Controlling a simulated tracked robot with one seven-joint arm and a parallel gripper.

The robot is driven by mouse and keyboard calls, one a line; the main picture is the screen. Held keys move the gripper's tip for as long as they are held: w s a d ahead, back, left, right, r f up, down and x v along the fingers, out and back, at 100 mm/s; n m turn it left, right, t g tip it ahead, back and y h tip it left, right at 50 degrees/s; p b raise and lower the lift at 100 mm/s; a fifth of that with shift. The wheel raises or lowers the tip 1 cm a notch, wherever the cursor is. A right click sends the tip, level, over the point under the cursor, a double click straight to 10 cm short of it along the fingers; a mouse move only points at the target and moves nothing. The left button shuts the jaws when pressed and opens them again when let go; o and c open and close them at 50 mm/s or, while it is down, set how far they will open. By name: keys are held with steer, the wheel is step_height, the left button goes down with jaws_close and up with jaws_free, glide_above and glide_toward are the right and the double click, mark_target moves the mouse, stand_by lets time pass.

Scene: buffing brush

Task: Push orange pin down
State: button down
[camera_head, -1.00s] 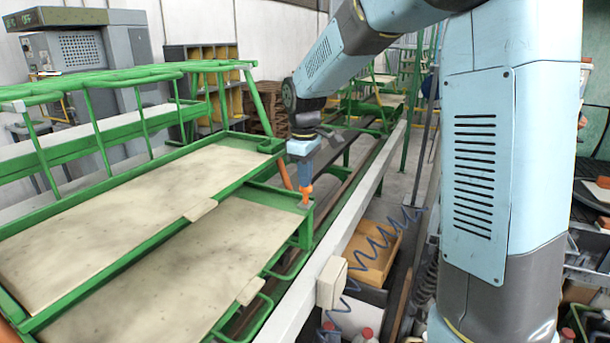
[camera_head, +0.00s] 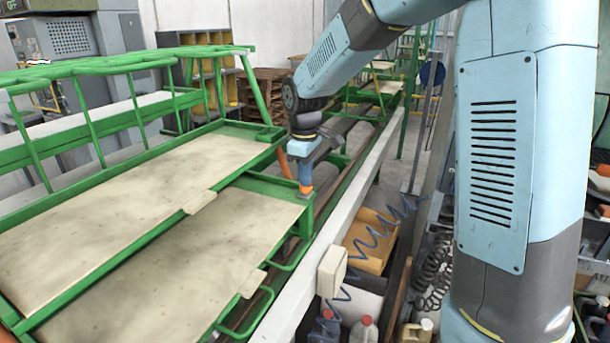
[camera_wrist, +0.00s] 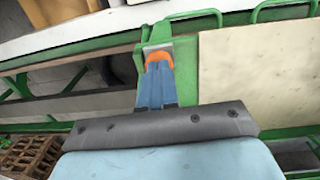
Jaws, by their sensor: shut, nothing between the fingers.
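The orange pin (camera_head: 305,190) stands at the right corner of the green frame that holds the lower beige panel. It also shows in the wrist view (camera_wrist: 158,58) as an orange piece on a small grey plate. My gripper (camera_head: 305,180) points down at the pin from above, with its blue fingers together and nothing held between them. In the wrist view the fingertips (camera_wrist: 158,65) overlap the pin's near edge and hide part of it. They look to be at or touching its top; exact contact and the pin's depth cannot be told.
The beige panels (camera_head: 130,200) in green frames fill the left. A green railing (camera_head: 130,62) rises behind them. A white beam (camera_head: 350,185) runs along the right of the frame. Boxes and bottles (camera_head: 365,330) stand below it. Another orange rod (camera_head: 284,162) is just left of my gripper.

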step_height(320, 180, up, 14)
steer(key=shift+s+a, duration=0.15)
steer(key=shift+s, duration=0.15)
steer(key=shift+f, duration=0.1)
stand_by(0.3)
